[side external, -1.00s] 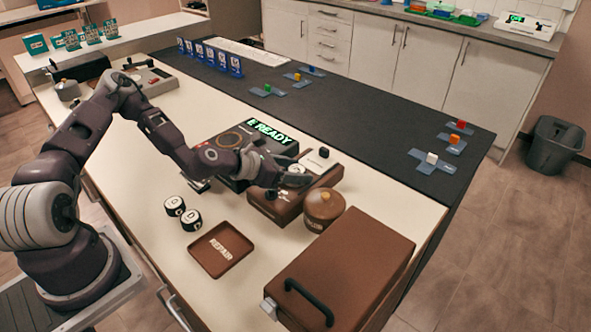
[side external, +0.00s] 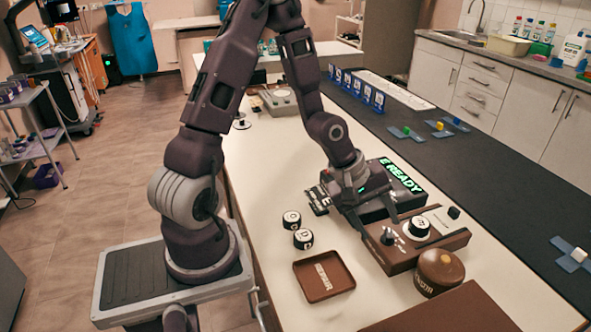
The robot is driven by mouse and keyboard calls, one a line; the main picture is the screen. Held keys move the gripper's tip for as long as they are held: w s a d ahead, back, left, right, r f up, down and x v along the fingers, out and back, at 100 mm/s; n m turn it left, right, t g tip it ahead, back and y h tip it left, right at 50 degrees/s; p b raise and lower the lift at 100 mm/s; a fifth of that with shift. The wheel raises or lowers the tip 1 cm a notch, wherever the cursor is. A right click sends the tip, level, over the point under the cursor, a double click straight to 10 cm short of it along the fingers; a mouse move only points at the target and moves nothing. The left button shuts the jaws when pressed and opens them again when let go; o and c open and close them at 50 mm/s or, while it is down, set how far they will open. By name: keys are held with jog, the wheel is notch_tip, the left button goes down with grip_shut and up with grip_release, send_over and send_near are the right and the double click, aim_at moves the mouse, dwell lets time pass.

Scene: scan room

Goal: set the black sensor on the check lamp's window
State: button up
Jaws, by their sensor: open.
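My gripper (side external: 370,218) is open, low over the left end of a brown box (side external: 428,250). Nothing shows between its fingers, though the near side of the hand hides part of this gap. The box carries a short black cylinder with a white top (side external: 419,227), to the right of my gripper and apart from it. A small black piece (side external: 454,212) stands by the box's pale panel. I cannot tell for sure which black piece is the sensor, or which part is the check lamp's window.
A black console with a green READY display (side external: 402,178) stands behind my gripper. Two black-and-white cylinders (side external: 292,219) (side external: 303,239) and a brown tray (side external: 325,290) lie nearer. A round brown pot (side external: 440,275) stands right of the tray. Bare counter surrounds the tray.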

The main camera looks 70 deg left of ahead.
jog(key=s+d+r+m+y, duration=0.2)
jog(key=s+d+r+m, duration=0.1)
jog(key=s+r+m, duration=1.2)
jog(key=s+r, duration=0.4)
jog(key=s, duration=0.1)
jog(key=shift+r, duration=0.35)
jog(key=shift+a, duration=0.1)
jog(key=shift+c, duration=0.2)
